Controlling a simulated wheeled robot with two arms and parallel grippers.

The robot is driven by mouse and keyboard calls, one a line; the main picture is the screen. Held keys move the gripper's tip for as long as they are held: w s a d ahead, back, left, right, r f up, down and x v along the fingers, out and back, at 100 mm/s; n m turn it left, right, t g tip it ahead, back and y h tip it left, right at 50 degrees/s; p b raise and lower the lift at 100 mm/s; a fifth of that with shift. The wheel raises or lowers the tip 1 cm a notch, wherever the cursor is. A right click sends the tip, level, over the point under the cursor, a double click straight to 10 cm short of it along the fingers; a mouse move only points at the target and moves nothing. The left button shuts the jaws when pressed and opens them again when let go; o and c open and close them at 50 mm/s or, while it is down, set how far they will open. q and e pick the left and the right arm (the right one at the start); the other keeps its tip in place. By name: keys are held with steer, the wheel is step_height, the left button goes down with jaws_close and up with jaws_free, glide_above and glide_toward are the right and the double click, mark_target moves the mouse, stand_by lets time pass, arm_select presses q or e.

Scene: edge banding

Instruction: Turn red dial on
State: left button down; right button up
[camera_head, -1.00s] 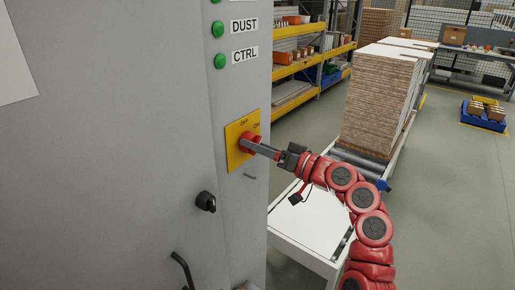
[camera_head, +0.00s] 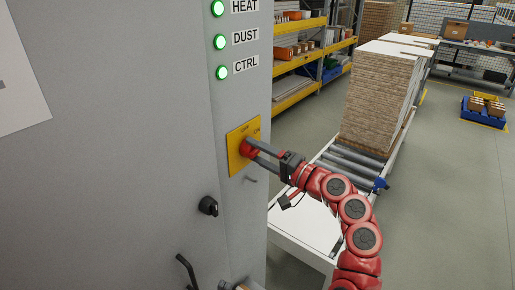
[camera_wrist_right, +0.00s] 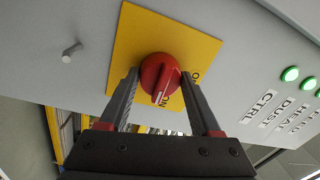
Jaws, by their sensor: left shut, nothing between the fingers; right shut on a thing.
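The red dial (camera_head: 248,148) sits on a yellow plate (camera_head: 236,161) on the grey cabinet. My right gripper (camera_head: 257,151) reaches in from the right and is shut on the dial. In the right wrist view the dial (camera_wrist_right: 161,75) is between the two fingers of my right gripper (camera_wrist_right: 160,82), one on each side. The dial's white mark points down in that view, at an ON label partly covered by the dial. I cannot make out my left gripper in the head view.
The green lamps by HEAT, DUST and CTRL (camera_head: 221,72) are lit. A black knob (camera_head: 208,206) and a dark handle (camera_head: 187,270) stick out of the cabinet below. A small peg (camera_wrist_right: 71,53) stands beside the plate. A roller conveyor with stacked boards (camera_head: 377,95) stands to the right.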

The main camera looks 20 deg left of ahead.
steer(key=shift+m, duration=0.3)
steer(key=o, duration=1.4)
steer(key=shift+c, duration=0.2)
steer(key=shift+d, duration=0.1)
steer(key=b+v, duration=0.6)
steer(key=v, duration=1.1)
steer(key=shift+d+f, duration=0.15)
